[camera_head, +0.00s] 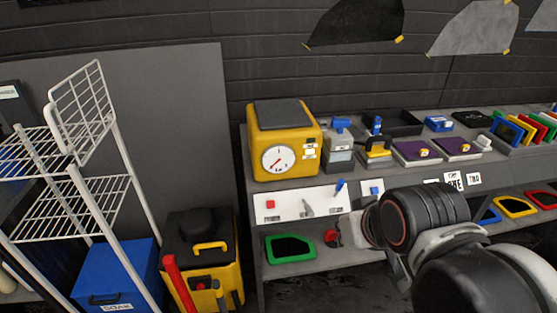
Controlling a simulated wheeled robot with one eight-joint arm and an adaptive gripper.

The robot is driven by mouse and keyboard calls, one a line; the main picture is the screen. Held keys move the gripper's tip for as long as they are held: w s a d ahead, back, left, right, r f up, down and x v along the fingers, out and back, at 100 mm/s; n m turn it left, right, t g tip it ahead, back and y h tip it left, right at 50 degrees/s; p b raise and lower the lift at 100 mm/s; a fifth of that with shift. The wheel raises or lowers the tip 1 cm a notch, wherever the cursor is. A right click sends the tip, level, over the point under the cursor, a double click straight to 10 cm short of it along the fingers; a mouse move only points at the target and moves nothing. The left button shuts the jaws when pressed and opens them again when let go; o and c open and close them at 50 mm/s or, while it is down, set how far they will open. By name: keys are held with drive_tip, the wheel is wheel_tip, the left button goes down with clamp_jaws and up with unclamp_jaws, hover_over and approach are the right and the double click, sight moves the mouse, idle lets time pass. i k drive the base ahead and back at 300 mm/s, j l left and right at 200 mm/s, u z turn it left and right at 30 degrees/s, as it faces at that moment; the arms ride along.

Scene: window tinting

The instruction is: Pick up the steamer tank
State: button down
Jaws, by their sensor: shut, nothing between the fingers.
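A yellow box with a dark top and a round white dial (285,140) stands upright at the left end of the workbench; it looks like the steamer tank, though no label confirms this. My arm comes in from the lower right. My gripper (338,234) is at its far end, in front of the bench's lower shelf, below and to the right of the yellow box and apart from it. It is shut and empty. My wrist hides part of it.
The workbench (360,177) holds small bottles, purple boxes (418,152) and coloured cards. Trays, including a green one (290,248), lie on the lower shelf. A white wire rack (75,205), a blue bin (118,275) and a yellow-black machine (205,262) stand at left.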

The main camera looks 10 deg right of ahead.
sight(338, 141)
drive_tip(key=i+l+z, duration=0.25)
drive_tip(key=z, duration=0.15)
drive_tip(key=i+l+z, duration=0.2)
drive_tip(key=i+z, duration=0.2)
drive_tip(key=k, duration=0.05)
